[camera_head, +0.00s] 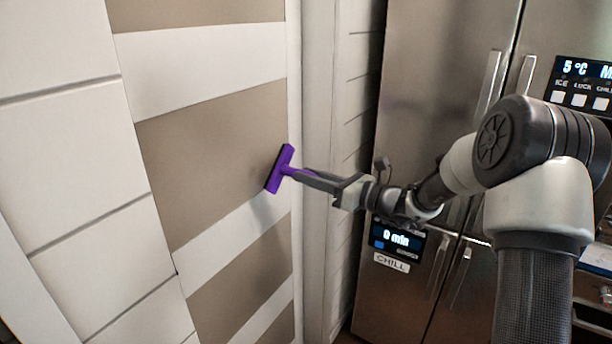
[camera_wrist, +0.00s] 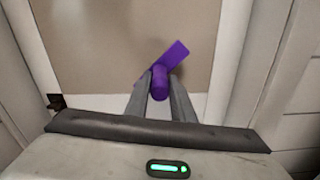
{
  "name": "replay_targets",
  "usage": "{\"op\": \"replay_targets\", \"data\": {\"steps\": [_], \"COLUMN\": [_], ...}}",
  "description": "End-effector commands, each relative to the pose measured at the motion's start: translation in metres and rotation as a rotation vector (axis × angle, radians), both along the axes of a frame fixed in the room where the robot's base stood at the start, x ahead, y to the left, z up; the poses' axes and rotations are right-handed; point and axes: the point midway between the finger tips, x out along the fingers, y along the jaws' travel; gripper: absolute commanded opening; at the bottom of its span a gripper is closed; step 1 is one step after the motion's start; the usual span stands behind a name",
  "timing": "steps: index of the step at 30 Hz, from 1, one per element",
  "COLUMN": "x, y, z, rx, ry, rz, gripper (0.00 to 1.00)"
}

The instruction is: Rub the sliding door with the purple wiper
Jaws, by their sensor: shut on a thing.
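The purple wiper (camera_head: 279,169) is in my gripper (camera_head: 306,177), its handle between the two fingers. In the head view its head is tilted, with a dark edge facing the door. In the wrist view the wiper (camera_wrist: 162,72) shows beyond the fingertips (camera_wrist: 160,88), its head slanting up to the right. The sliding door (camera_head: 205,150) has brown panels and white bars, and the wiper's head is at its right part. It fills the middle of the wrist view (camera_wrist: 110,45). The head looks close to the door; I cannot tell if it touches.
A white plank wall (camera_head: 70,155) lies left of the door. A white frame and narrow plank wall (camera_head: 355,110) stand right of it. A steel fridge (camera_head: 430,60) with upright handles and a display stands behind my arm, at the right.

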Motion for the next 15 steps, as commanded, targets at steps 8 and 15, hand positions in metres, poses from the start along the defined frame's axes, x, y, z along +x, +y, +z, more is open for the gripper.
{"op": "replay_targets", "data": {"steps": [8,15], "x": [-0.001,-0.012], "y": [-0.004,-0.022], "z": [0.000,0.001], "rx": [-0.001,-0.001], "ry": [-0.001,-0.001], "rz": [-0.001,-0.002], "gripper": [0.04,0.04]}}
